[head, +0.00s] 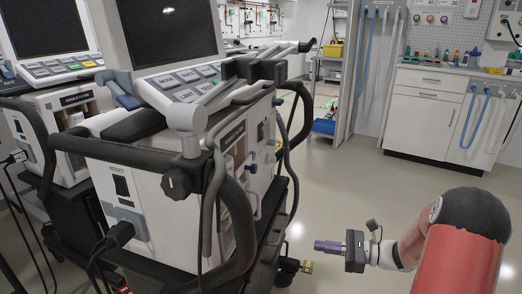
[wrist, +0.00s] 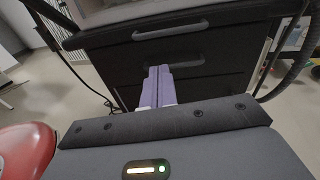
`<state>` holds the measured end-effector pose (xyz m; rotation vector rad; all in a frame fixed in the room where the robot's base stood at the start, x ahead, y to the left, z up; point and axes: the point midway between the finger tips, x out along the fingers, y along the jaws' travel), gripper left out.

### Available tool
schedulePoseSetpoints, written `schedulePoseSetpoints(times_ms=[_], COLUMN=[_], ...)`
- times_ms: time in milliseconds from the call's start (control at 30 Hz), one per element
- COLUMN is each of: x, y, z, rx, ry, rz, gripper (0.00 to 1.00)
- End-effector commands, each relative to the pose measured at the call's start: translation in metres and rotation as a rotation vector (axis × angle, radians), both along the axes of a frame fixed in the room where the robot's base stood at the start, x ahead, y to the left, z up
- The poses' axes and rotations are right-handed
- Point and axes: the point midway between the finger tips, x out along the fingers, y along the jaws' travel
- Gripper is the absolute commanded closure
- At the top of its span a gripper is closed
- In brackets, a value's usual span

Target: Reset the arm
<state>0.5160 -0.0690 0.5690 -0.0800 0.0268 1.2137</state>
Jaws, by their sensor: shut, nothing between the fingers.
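My gripper (head: 318,246) shows at the lower right of the head view, on the end of my red arm. Its purple fingers point left towards the lower part of the nearest ventilator (head: 165,200). In the wrist view the two purple fingers of my gripper (wrist: 159,72) lie side by side, shut, with nothing between them. Ahead of them is the dark drawer front of a cart (wrist: 205,75) with grey handles. The fingers overlap a handle in the picture; I cannot tell whether they touch it.
A second ventilator (head: 70,105) stands at the left. Cables and hoses hang around the nearest one. A white cabinet (head: 425,115) stands at the back right, and a blue bin (head: 324,126) is on a shelf. The floor (head: 350,185) between is clear.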

Motion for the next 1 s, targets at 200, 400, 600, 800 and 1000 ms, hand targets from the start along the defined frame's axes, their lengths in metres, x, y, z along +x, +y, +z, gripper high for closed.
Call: schedulePoseSetpoints(times_ms=[200,400,600,800,1000], x=[-0.05,-0.11,-0.164,-0.207,-0.232], y=[0.062,0.095,0.1,0.089,0.075], z=[0.038,0.061,0.081,0.103,0.121], rx=[-0.372,-0.749,-1.111,-1.455,-1.716], ry=[-0.144,-0.344,-0.596,-0.886,-1.128], rz=[0.275,0.539,0.773,0.969,1.088], gripper=[1.0,1.0,1.0,1.0,1.0])
